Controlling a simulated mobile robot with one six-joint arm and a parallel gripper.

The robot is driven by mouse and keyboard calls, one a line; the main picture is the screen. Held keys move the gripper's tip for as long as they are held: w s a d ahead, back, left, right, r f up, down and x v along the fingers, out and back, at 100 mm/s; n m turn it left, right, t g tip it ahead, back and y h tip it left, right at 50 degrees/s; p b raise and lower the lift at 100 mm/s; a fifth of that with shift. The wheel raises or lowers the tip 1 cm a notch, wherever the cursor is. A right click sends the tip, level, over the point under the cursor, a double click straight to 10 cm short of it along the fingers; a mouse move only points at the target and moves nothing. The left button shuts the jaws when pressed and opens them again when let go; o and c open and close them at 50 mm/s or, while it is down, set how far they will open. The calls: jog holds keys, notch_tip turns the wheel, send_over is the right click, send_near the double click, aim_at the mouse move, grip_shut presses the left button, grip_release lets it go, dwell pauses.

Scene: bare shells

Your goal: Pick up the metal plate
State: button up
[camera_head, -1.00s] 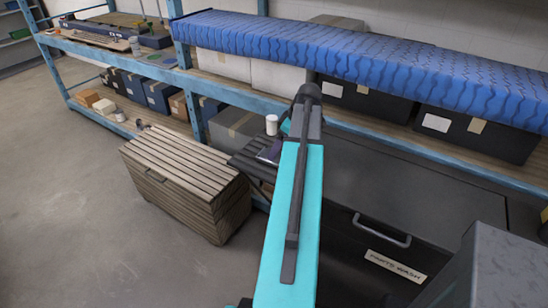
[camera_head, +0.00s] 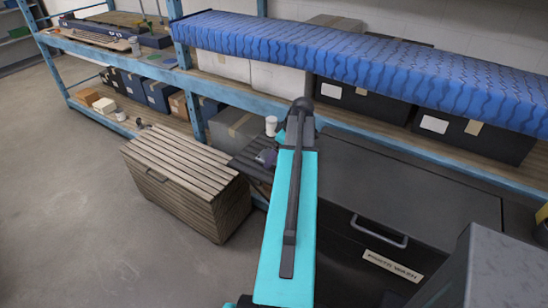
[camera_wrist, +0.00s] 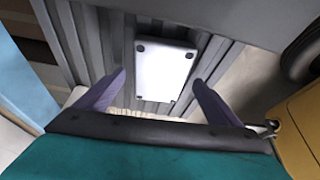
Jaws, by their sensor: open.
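The metal plate (camera_wrist: 165,70) is a pale, bright rectangle with dark spots at its corners. In the wrist view it lies on a dark grey slatted surface (camera_wrist: 85,50). My gripper (camera_wrist: 157,84) is open, with one purple finger to the left of the plate and one to the right in the picture. The plate appears between and beyond the fingertips, and I see no contact. In the head view my gripper (camera_head: 267,157) is small and partly behind my arm, over the dark slatted surface (camera_head: 243,168). I cannot make out the plate there.
A wooden slatted chest (camera_head: 185,185) stands left of the dark surface, a black parts-wash cabinet (camera_head: 410,190) right of it. A white canister (camera_head: 271,126) stands just behind. Blue shelving (camera_head: 400,150) with boxes runs along the back. The floor (camera_head: 60,200) at left is clear.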

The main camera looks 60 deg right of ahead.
jog(key=shift+w+f, duration=0.1)
jog(key=shift+f, duration=0.2)
dwell(0.4)
jog(key=c, duration=1.5)
jog(key=shift+r, duration=0.1)
notch_tip(320, 180, up, 10)
jog(key=b, duration=0.3)
